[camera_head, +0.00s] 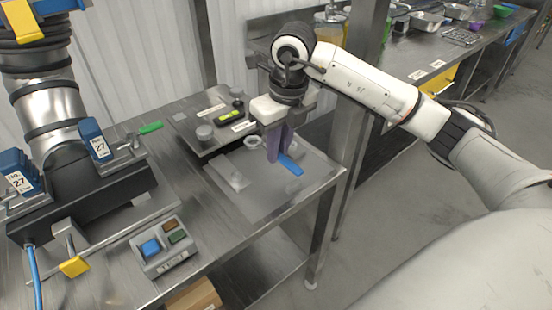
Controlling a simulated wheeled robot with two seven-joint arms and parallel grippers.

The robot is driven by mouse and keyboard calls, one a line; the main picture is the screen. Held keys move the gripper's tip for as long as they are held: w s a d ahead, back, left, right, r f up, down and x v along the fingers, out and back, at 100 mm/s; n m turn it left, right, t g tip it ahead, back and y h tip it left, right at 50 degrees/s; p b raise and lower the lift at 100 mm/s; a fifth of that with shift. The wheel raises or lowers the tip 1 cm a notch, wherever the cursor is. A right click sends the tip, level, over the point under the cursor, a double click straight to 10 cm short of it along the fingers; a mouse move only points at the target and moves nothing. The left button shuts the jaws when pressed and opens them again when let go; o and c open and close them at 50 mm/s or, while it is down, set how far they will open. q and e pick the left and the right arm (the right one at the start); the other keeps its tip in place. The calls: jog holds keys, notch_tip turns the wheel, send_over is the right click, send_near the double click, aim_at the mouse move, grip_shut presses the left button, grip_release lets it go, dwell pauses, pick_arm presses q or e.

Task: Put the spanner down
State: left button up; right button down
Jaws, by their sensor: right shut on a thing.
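My right gripper (277,152) points down over the right part of the steel table (211,178). Its fingers are shut at the near end of a flat blue piece, which I take to be the spanner (291,165). The blue piece sticks out to the right of the fingertips, low over a pale grey mat (262,203). The rest of the spanner is hidden by the fingers. I cannot tell whether it touches the mat. My left gripper is not in view.
A grey ring (253,142) and a clear flat block (229,175) lie left of the gripper. Behind is a dark tray (193,134) with small parts. A button box (164,246) and a dark machine base (85,200) stand left. The mat's front is clear.

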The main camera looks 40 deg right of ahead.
notch_tip(320, 180, down, 4)
jog(key=shift+r, duration=0.1)
jog(key=shift+f, duration=0.2)
jog(key=c, duration=1.7)
grip_release()
jog(key=shift+r, duration=0.1)
